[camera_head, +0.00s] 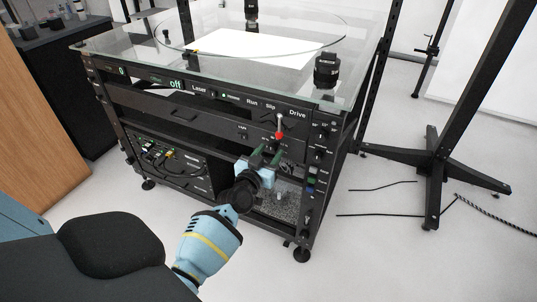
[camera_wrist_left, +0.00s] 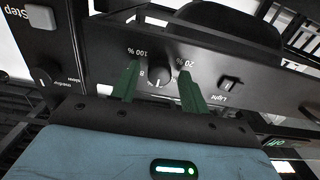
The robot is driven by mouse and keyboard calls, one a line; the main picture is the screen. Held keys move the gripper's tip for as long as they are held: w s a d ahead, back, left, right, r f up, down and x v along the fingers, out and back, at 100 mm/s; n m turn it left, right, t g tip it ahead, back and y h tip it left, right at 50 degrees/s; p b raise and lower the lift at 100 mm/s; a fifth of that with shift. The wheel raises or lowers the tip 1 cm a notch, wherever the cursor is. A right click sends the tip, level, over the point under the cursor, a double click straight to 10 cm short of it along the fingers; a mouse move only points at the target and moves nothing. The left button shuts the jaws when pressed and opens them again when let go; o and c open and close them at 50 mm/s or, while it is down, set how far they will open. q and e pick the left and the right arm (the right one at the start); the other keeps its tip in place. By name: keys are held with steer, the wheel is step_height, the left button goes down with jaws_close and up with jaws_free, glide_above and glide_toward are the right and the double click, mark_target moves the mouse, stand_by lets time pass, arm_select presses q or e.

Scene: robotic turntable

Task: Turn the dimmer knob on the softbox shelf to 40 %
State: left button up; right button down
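The dimmer knob (camera_wrist_left: 158,77) is a small black round knob on a black panel, with a pale pointer mark toward the bottom of the left wrist view. Its scale reads upside down there, with 100 % at upper left and 20 % at upper right; other figures are partly hidden. My left gripper (camera_wrist_left: 158,70) has its two green fingers apart, one on each side of the knob, with gaps visible. In the head view my left gripper (camera_head: 266,154) is at the shelf front below the Light label, and I cannot make out the knob clearly. My right gripper is not in view.
A lever with a red ball (camera_head: 279,136) stands close above my left gripper. A black stand (camera_head: 440,160) is at the right. The floor between is mostly clear, with cables.

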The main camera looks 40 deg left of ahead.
arm_select(q)
steer(key=c, duration=0.8)
steer(key=shift+c, duration=0.2)
steer(key=shift+n, duration=0.3)
steer(key=shift+n+p, duration=0.3)
steer(key=shift+n, duration=0.4)
steer(key=n, duration=0.3)
steer(key=shift+p, duration=0.35)
steer(key=n, duration=0.6)
steer(key=shift+n, duration=0.5)
steer(key=o, duration=1)
